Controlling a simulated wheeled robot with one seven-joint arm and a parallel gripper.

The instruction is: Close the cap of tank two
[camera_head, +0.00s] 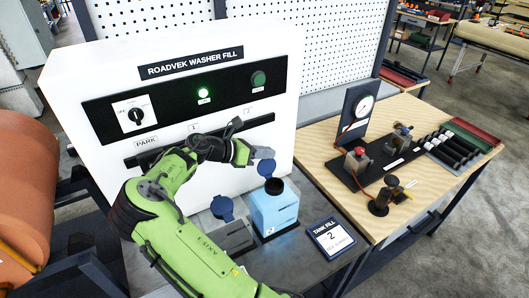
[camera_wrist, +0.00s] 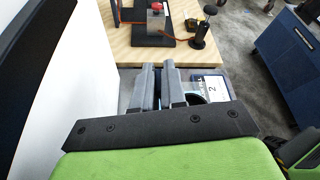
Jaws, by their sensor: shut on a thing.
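Tank two is the light-blue tank (camera_head: 275,210) on the grey bench, beside the "TANK FILL 2" sign (camera_head: 331,237). Its dark round mouth (camera_head: 274,186) is uncovered. A blue cap (camera_head: 266,168) is above and slightly left of the mouth, apart from it, at my fingertips. My gripper (camera_head: 262,153) is shut on this cap. In the wrist view the two grey fingers (camera_wrist: 158,84) are close together and mostly hide what they grip. The sign also shows in that view (camera_wrist: 211,85), right of the fingers, with part of the tank by it.
The white washer-fill panel (camera_head: 180,60) stands close behind my arm, with a lit green lamp (camera_head: 204,93) and a dial (camera_head: 135,114). A second blue cap (camera_head: 222,208) is left of tank two, by a grey box (camera_head: 230,236). A wooden bench (camera_head: 325,150) with fittings is at right.

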